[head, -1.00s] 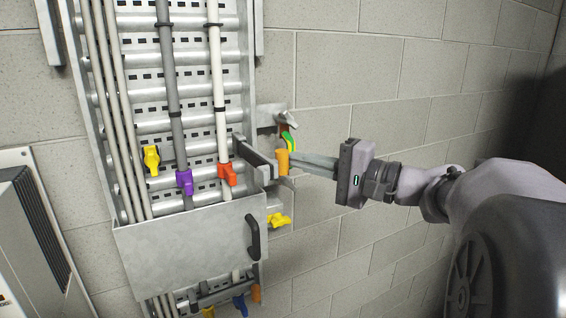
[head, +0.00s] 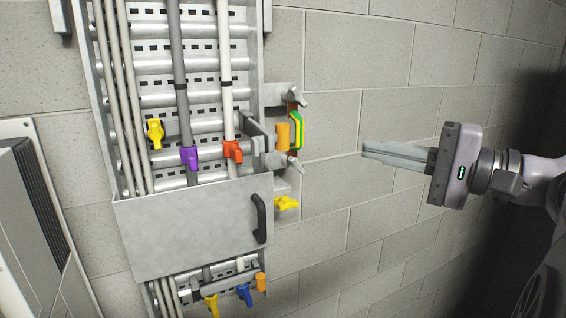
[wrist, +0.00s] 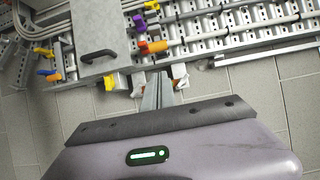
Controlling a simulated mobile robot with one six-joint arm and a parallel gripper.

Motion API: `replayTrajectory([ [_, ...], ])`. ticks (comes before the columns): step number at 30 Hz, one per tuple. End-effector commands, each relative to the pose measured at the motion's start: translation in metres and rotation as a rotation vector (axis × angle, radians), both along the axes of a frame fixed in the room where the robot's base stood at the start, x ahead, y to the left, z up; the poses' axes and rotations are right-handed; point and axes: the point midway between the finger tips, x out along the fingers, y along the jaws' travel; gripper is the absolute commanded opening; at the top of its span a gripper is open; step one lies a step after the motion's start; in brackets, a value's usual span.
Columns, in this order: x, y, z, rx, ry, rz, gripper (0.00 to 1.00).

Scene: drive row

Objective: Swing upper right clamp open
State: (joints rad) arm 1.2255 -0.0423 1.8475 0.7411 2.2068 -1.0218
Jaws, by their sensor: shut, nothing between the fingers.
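At the right edge of the cable ladder, a flat grey clamp bar (head: 254,130) projects outward at an angle, beside an orange cylindrical grip (head: 283,136). It does not lie flat across the white cable. Whether bar and grip are joined is unclear. Grey winged fittings sit above (head: 298,98) and below (head: 295,163) the grip. My gripper (head: 365,151) is shut and empty, well right of the grip with a clear gap, in front of the block wall. In the wrist view the shut fingers (wrist: 161,76) point towards the ladder's edge, with orange parts (wrist: 157,47) just beyond.
A green-yellow strap (head: 298,130) runs beside the grip. A grey cover box (head: 190,235) with a black handle (head: 258,218) stands out below. Yellow (head: 155,133), purple (head: 189,158) and red-orange (head: 233,151) knobs are on the ladder. Bare wall (head: 400,60) lies right.

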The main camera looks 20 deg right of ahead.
Motion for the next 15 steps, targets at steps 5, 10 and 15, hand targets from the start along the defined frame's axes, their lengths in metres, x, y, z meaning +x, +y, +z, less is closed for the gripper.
replayTrajectory([
  [5, -0.030, -0.019, -0.002, 0.001, 0.001, -0.002, 0.00],
  [10, -0.024, -0.001, -0.002, -0.036, 0.079, 0.086, 0.00],
  [15, 0.009, 0.103, -0.021, -0.367, 0.485, 0.475, 0.00],
])
